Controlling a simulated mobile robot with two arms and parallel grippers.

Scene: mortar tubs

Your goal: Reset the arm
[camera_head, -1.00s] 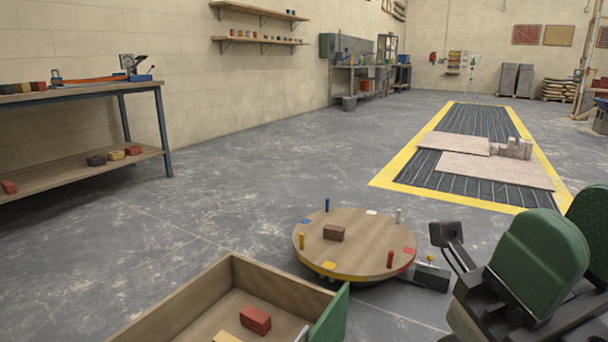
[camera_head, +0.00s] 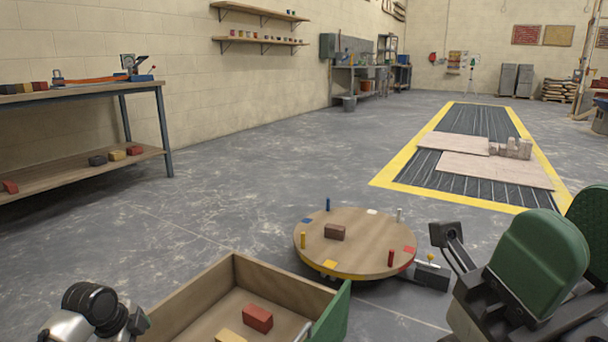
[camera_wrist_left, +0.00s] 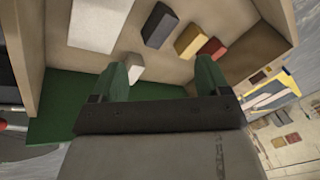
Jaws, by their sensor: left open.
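My left arm (camera_head: 92,305) shows at the bottom left of the head view, beside the wooden box (camera_head: 195,292). In the left wrist view my left gripper (camera_wrist_left: 168,72) is open, its two green fingers apart with nothing between them. It is over the box, near its green side (camera_wrist_left: 50,112). In the box lie a red brick (camera_head: 257,318), a yellow brick (camera_head: 230,336), a grey block (camera_wrist_left: 160,26) and white pieces (camera_wrist_left: 97,24). Large green pads on a dark mount at the right edge look like my right gripper (camera_head: 570,236); its opening is unclear.
A round wooden turntable (camera_head: 365,240) with a brown brick (camera_head: 334,232) and coloured pegs stands right of the box. A workbench (camera_head: 80,93) with a lower shelf is at the left. Grey floor beyond is clear up to a yellow-bordered area (camera_head: 390,183).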

